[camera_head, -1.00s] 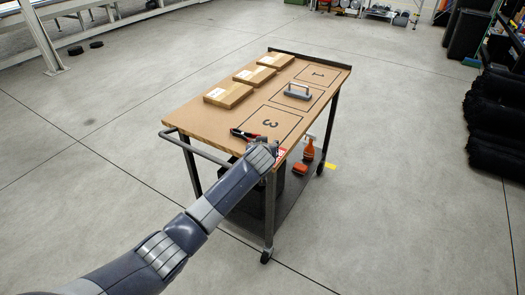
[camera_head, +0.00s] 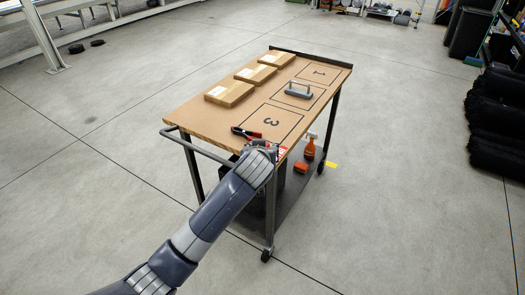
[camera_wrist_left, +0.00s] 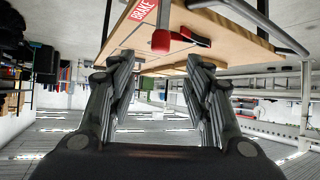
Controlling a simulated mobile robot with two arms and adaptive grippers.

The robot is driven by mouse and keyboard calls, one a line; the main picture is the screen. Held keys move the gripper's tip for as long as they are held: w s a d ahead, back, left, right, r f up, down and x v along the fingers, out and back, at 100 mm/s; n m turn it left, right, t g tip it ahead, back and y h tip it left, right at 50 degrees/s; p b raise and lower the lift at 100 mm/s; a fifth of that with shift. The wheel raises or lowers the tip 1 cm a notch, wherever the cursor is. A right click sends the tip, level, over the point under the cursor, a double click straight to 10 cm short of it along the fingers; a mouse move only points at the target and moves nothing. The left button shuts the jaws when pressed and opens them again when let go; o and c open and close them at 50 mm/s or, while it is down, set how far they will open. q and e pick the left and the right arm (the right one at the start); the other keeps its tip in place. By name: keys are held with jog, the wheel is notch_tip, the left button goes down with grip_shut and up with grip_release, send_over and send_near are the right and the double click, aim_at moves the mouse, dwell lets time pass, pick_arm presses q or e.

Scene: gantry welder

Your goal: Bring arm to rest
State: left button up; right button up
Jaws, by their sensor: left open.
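My left arm comes in from the bottom in the head view, its wrist at the cart's near right corner. The wrist hides most of my left gripper (camera_head: 265,147). In the left wrist view my left gripper (camera_wrist_left: 160,72) has its fingers spread with nothing between them. A tool with red and black handles (camera_head: 246,133) lies on the cart top (camera_head: 215,127), near the square marked 3. It also shows in the left wrist view, its red end (camera_wrist_left: 161,41) beyond the fingertips and apart from them. My right gripper is in neither view.
A grey handled block (camera_head: 298,90) sits in the middle square. Several cardboard boxes (camera_head: 229,93) line the cart's left side. An orange spray bottle (camera_head: 309,147) stands on the lower shelf. A red BRAKE label (camera_wrist_left: 143,10) is on the cart's edge.

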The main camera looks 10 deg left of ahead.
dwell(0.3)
pick_arm(q)
jog(key=s+a+f+m+g+b, duration=0.1)
jog(key=s+f, duration=0.2)
jog(key=f, duration=0.7)
jog(key=s+a+f+g, duration=0.1)
jog(key=s+f+g, duration=0.1)
jog(key=f, duration=0.8)
jog(key=s+a+f+m+g+h+b, duration=0.1)
jog(key=s+a+f, duration=0.1)
jog(key=s+f, duration=0.65)
jog(key=s+a+f+m+g, duration=0.15)
jog(key=s+f, duration=0.45)
jog(key=f, duration=0.6)
jog(key=s+a+f+g, duration=0.1)
jog(key=s+f, duration=0.5)
jog(key=s, duration=0.7)
jog(key=s+a+f+g+b, duration=0.1)
jog(key=s+a+f+g, duration=0.1)
jog(key=s+f, duration=0.5)
jog(key=s+a+f+g, duration=0.2)
jog(key=s+f, duration=0.4)
jog(key=s, duration=1.4)
jog(key=shift+a+f, duration=0.2)
jog(key=shift+m, duration=0.25)
